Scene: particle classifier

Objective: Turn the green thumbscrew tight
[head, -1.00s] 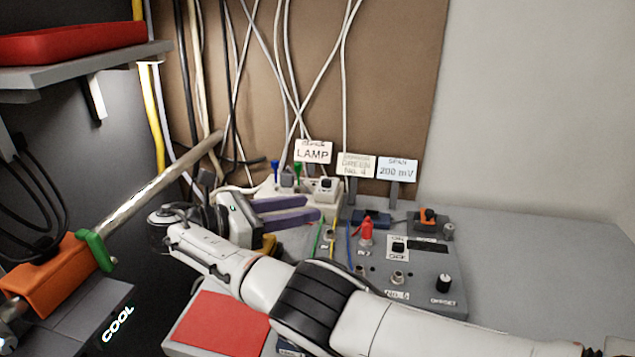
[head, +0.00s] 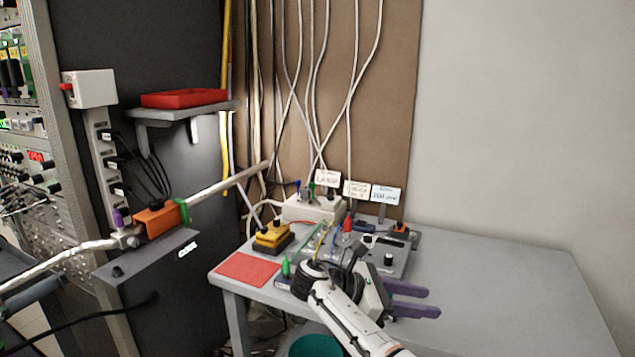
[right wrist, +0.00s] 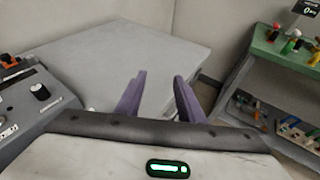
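Several small green parts show in the head view, and I cannot tell for sure which is the green thumbscrew. A green upright knob (head: 286,267) stands at the table's front, right of the red mat. A green collar (head: 183,211) sits on the metal pipe beside the orange block (head: 156,221). A small green peg (head: 312,187) stands by the white box at the back. My right gripper (head: 438,302) is to the right of these, with purple fingers over the bare table. In the right wrist view its fingers (right wrist: 158,92) are apart and empty. My left gripper is not in view.
The table (head: 510,275) is clear at the right. A red mat (head: 246,269), a yellow-topped block (head: 271,236) and a grey control box (head: 392,260) with cables crowd its left half. A shelf with a red tray (head: 183,98) hangs above. A green-topped bench (right wrist: 284,60) stands right in the wrist view.

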